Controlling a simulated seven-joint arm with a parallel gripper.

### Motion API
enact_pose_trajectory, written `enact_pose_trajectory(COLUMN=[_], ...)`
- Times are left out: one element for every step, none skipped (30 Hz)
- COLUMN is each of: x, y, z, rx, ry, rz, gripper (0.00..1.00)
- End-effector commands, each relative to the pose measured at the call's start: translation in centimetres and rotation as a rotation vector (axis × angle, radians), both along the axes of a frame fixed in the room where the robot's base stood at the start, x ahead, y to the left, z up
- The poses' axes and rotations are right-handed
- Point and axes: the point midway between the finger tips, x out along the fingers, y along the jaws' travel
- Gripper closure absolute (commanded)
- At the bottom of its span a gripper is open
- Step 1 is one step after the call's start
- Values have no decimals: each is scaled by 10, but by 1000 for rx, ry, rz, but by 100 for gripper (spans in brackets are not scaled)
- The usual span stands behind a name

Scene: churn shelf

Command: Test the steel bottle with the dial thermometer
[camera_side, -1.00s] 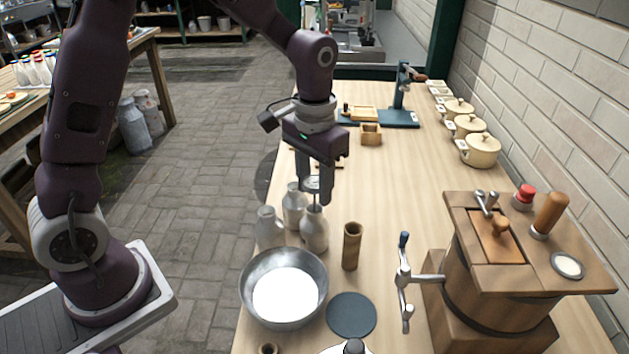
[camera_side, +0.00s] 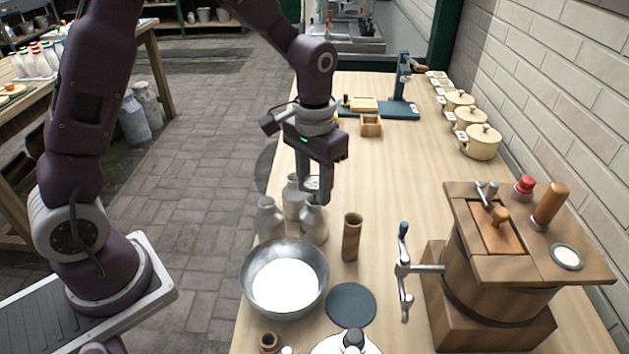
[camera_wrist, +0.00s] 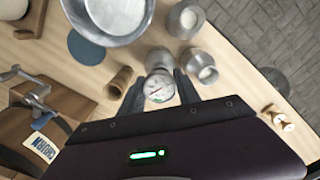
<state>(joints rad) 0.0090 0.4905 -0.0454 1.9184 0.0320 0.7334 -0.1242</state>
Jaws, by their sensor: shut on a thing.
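My gripper (camera_side: 315,190) is shut on the dial thermometer (camera_wrist: 159,88), with its round white face up between the fingers. In the side view it hangs right over the mouth of the front-right grey metal bottle (camera_side: 314,226). The stem is not seen below the fingers; it appears to be down in that bottle's neck, though its tip is hidden. Two similar bottles stand close by, one at the left (camera_side: 270,218) and one behind (camera_side: 294,200). In the wrist view the held dial partly covers the nearest bottle (camera_wrist: 160,57). I cannot tell which bottle is the steel one.
A metal bowl of white liquid (camera_side: 252,298) stands in front of the bottles. A wooden tube (camera_side: 351,240) is just right of them, with a dark round mat (camera_side: 351,305) nearer. A wooden churn (camera_side: 497,290) with a crank fills the right.

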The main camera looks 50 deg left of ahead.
Motion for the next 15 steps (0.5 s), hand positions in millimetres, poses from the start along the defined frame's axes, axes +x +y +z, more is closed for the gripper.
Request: enact_pose_trajectory(x=[0,0,0,0,0,0,0,0,0,0,-1,-1,-1,0,0], y=[0,0,0,0,0,0,0,0,0,0,0,0,0,0,0], z=[-1,-2,-3,-4,-4,-5,-6,-6,-7,-8,-9,-9,-10,-11,-12], rx=[0,0,0,0,0,0,0,0,0,0,0,0,0,0,0], ry=[1,1,0,0,0,0,1,1,1,1,1,1,1,1,1], rz=[0,0,0,0,0,0,0,0,0,0,0,0,0,0,0], gripper=[84,84,84,84,84,84,84,84,84,84,84,84,84,84,84])
